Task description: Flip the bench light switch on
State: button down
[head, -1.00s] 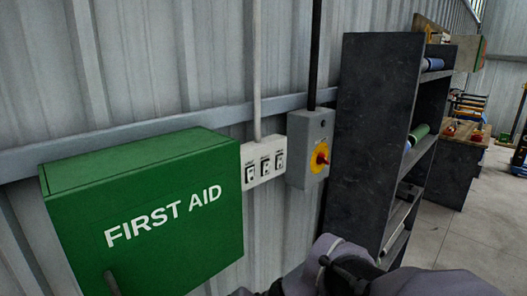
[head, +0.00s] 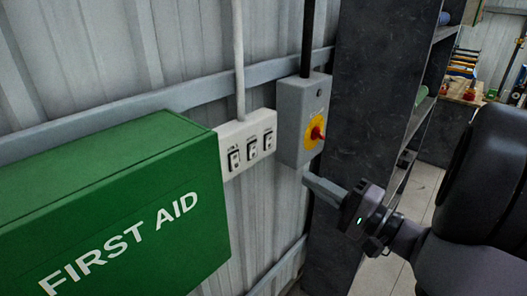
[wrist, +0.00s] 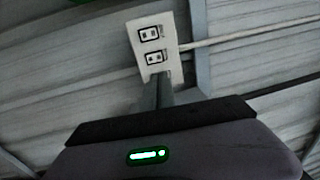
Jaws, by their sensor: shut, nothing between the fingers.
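A white switch panel (head: 225,138) with three small rocker switches is fixed to the wall, between the green first aid box and a grey isolator box. Its labels are too small to read. In the wrist view the panel (wrist: 143,69) shows two switches; its lower end is partly hidden by my fingers. My gripper (head: 312,182) is shut and empty, in the head view below and to the right of the panel, under the isolator box. Its shut fingers (wrist: 163,88) point toward the panel in the wrist view. I cannot tell the switch positions.
The green first aid box (head: 120,190) juts out left of the panel. The grey isolator box (head: 290,115) with its red knob (head: 317,133) sits close on the right. A dark shelf unit (head: 365,90) stands beyond it. Open floor shows further right.

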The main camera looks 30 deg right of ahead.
aim_at(255, 147)
jog(key=p+x, duration=0.1)
jog(key=x, duration=1.3)
